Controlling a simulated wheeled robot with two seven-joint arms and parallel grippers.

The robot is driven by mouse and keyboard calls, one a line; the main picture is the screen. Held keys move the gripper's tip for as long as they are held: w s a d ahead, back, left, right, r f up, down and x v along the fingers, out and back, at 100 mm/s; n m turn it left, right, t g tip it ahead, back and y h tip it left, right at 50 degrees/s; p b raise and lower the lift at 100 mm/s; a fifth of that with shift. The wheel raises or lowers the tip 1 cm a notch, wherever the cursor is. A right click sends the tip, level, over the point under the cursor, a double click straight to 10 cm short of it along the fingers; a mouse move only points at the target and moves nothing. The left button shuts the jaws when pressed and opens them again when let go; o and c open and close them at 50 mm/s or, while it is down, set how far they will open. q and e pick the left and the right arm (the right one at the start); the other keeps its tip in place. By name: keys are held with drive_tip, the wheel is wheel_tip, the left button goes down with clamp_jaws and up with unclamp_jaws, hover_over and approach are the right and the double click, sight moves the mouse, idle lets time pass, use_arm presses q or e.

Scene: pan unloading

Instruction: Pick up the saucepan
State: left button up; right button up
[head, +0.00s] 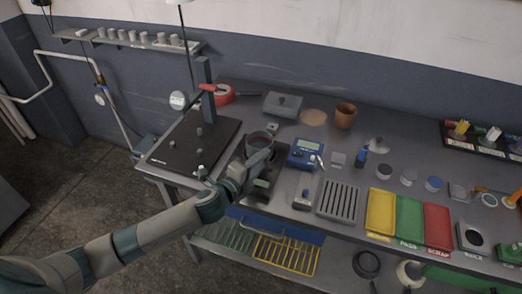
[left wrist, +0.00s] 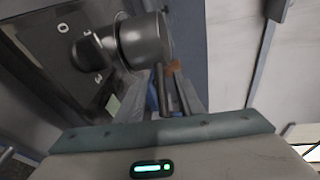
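The saucepan (head: 260,140) is a small, dark metal round pan on the bench, beside a dark plate with a tall post. In the left wrist view the saucepan (left wrist: 145,40) fills the upper middle, and its handle (left wrist: 163,92) points toward me. My left gripper (head: 254,166) is at the near side of the pan, around its handle. In the left wrist view its fingers (left wrist: 163,102) stand apart on either side of the handle, with gaps visible. The fingers and arm partly hide the handle in the head view. My right gripper is not in view.
A blue meter (head: 305,154) stands close right of the pan. A dark plate (head: 190,146) with a post lies to its left. A lidded grey box (head: 282,104) and brown cup (head: 345,115) stand behind. Yellow, green and red trays (head: 409,220) lie to the right.

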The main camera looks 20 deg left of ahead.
use_arm(q)
clamp_jaws()
drive_tip(key=shift+r, duration=0.1)
drive_tip(key=shift+w+r, duration=0.1)
drive_tip(key=shift+r, duration=0.4)
drive_tip(key=r, duration=0.1)
drive_tip(key=r+b, duration=0.1)
drive_tip(key=r, duration=0.1)
drive_tip(key=shift+d+r, duration=0.15)
drive_tip(key=shift+d, duration=0.2)
drive_tip(key=d+r+b, duration=0.3)
drive_tip(key=d+r, duration=0.3)
drive_tip(key=d, duration=0.5)
drive_tip(key=shift+s+r, duration=0.25)
drive_tip(key=shift+r, duration=0.05)
